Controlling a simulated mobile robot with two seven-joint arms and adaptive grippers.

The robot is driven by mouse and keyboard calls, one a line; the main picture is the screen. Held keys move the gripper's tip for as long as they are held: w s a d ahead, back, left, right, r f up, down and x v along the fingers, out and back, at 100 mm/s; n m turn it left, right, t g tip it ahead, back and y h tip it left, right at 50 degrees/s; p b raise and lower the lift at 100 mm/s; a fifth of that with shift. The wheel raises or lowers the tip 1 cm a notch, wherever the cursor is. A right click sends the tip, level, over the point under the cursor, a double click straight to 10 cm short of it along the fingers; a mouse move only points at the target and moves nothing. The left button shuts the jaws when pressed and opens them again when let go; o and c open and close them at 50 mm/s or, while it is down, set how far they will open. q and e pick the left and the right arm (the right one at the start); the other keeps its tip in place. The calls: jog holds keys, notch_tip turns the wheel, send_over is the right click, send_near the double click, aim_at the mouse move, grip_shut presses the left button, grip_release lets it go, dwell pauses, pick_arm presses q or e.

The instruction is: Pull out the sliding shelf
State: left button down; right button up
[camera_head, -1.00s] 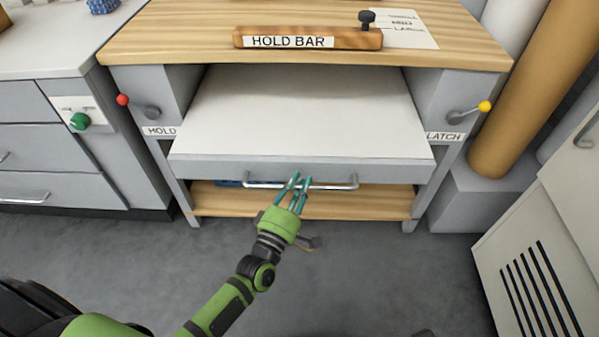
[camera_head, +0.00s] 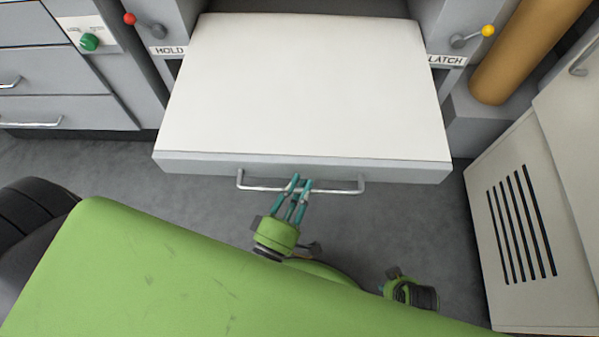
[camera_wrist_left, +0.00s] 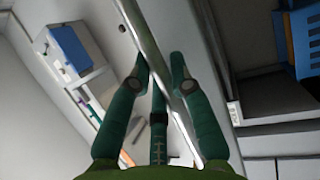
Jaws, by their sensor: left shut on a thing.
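The sliding shelf (camera_head: 305,90) has a white top and a grey front edge, and it extends out from under the bench toward me. Its top is bare. A metal bar handle (camera_head: 340,190) runs along its front. My left gripper (camera_head: 299,184) is shut on this handle, a little left of the shelf's middle. In the left wrist view the handle bar (camera_wrist_left: 150,40) runs diagonally between the teal fingers of my left gripper (camera_wrist_left: 160,68). My right gripper's fingers do not show.
A red-knobbed lever (camera_head: 130,18) stands by the HOLD label (camera_head: 170,51), and a yellow-knobbed lever (camera_head: 488,30) by the LATCH label (camera_head: 446,60). Drawers (camera_head: 60,97) are at left. A slotted white cabinet (camera_head: 530,220) is at right. Grey floor lies before the shelf.

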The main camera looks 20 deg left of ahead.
pick_arm(q)
jog(key=shift+s, duration=0.1)
jog(key=c, duration=1.1)
grip_release()
jog(key=v, duration=1.2)
jog(key=shift+f, duration=0.1)
